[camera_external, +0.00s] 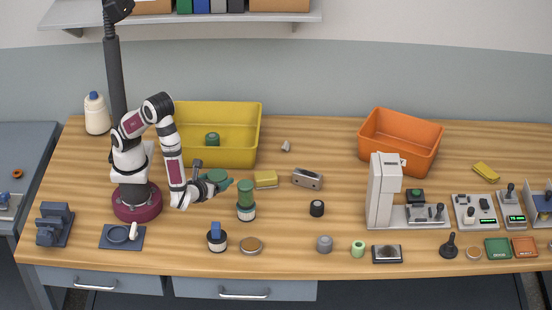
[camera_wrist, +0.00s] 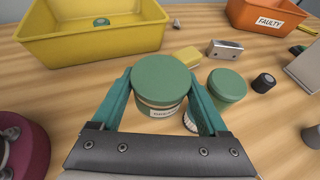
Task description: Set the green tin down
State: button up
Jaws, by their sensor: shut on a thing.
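The green tin (camera_wrist: 160,82) is upright between my two teal fingers in the wrist view, with a pale label on its front. My gripper (camera_wrist: 158,100) is shut on it.
A yellow bin (camera_external: 236,112) at the back holds a green item (camera_external: 212,139). An orange bin (camera_external: 402,126) labelled FAULTY stands at back right. A yellow block (camera_external: 265,179), a metal block (camera_external: 307,179) and a blue-topped item (camera_external: 217,237) are nearby.

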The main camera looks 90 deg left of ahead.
notch_tip(320, 180, up, 12)
jog(key=d, duration=0.2)
jog(key=w+a+m+t+h, duration=0.2)
jog(key=w+m+t+h, duration=0.5)
jog(key=w, duration=2.9)
jog(key=m, duration=0.1)
send_over(346, 193)
jog(key=shift+y, duration=0.3)
jog(key=f, duration=1.7)
jog(key=shift+d+f, duration=0.2)
jog(key=shift+f, duration=0.15)
jog(key=shift+a+f, duration=0.15)
jog(key=shift+f, duration=1.95)
jog(key=shift+f, duration=0.1)
